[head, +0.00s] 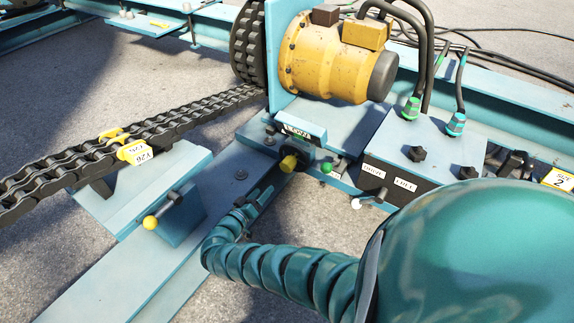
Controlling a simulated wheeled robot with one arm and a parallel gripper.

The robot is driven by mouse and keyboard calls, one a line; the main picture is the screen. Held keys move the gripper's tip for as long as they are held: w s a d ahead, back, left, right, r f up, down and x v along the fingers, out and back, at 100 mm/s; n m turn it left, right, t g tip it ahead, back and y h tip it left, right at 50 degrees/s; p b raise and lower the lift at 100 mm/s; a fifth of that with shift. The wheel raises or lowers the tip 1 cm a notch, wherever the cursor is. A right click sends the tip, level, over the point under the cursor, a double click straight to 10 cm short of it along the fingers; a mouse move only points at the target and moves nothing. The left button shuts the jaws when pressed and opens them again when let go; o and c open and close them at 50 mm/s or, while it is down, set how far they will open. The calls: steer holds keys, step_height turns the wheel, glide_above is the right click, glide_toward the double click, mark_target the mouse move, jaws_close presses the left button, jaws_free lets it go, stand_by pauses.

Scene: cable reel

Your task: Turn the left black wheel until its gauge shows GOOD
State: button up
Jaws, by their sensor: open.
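A small black wheel (306,154) sits on the blue-grey frame below the yellow motor, partly hidden by a yellow knob or cap (289,163) in front of it. A small gauge plate (298,132) is just above it; its lettering is too small to read surely. My segmented teal arm reaches in from the lower right, and my gripper (272,178) is at the wheel's lower left, close to the yellow part. The jaws are dark and open; I cannot tell whether they touch the wheel. Two black knobs, left (417,153) and right (468,172), stand on the control box.
The yellow motor (335,60) stands behind the wheel. A heavy chain (70,165) with a yellow tag runs left. A yellow-balled lever (152,222) stands left of my arm.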

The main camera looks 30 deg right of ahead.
mark_target(284, 167)
steer(key=b+x, duration=0.3)
steer(key=x, duration=0.5)
steer(key=b+x, duration=0.3)
steer(key=x, duration=0.4)
steer(key=shift+w+d+f, duration=0.1)
steer(key=shift+d+f, duration=0.1)
steer(key=shift+d, duration=0.2)
steer(key=shift+w+d+r, duration=0.2)
steer(key=shift+d, duration=0.3)
steer(key=c, duration=1.3)
